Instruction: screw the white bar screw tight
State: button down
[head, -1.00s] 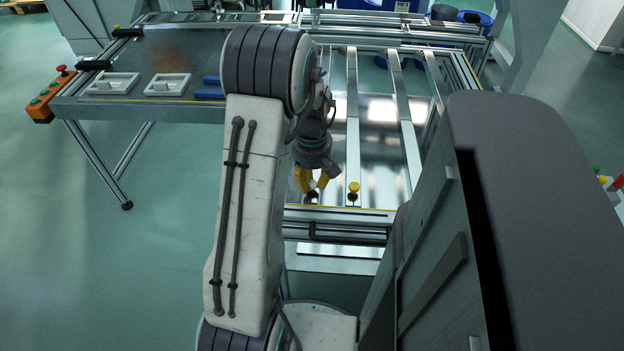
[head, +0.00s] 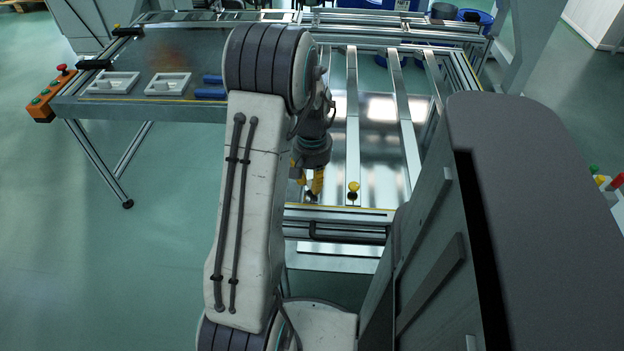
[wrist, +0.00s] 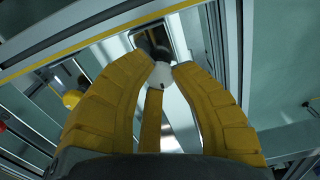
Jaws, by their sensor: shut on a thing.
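The white bar screw (wrist: 161,75) shows between the yellow fingertips in the wrist view, at a dark fitting on the metal frame. My gripper (wrist: 163,72) is shut on it, with a finger on each side. In the head view my gripper (head: 312,190) points down at the front rail of the frame. There its fingers hide the white screw. How deep the screw sits cannot be told.
A yellow knob (head: 353,187) stands on the front rail just right of my gripper; it also shows in the wrist view (wrist: 71,99). Two white trays (head: 167,84) and blue blocks (head: 210,94) lie on the panel at left. An orange button box (head: 43,103) hangs at its corner.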

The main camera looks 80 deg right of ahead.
jog(key=m, duration=0.4)
jog(key=shift+a+f+m, duration=0.1)
jog(key=shift+m, duration=0.2)
jog(key=m, duration=0.3)
jog(key=shift+m, duration=0.3)
jog(key=m, duration=0.4)
jog(key=shift+m, duration=2.1)
jog(key=c, duration=1)
grip_release()
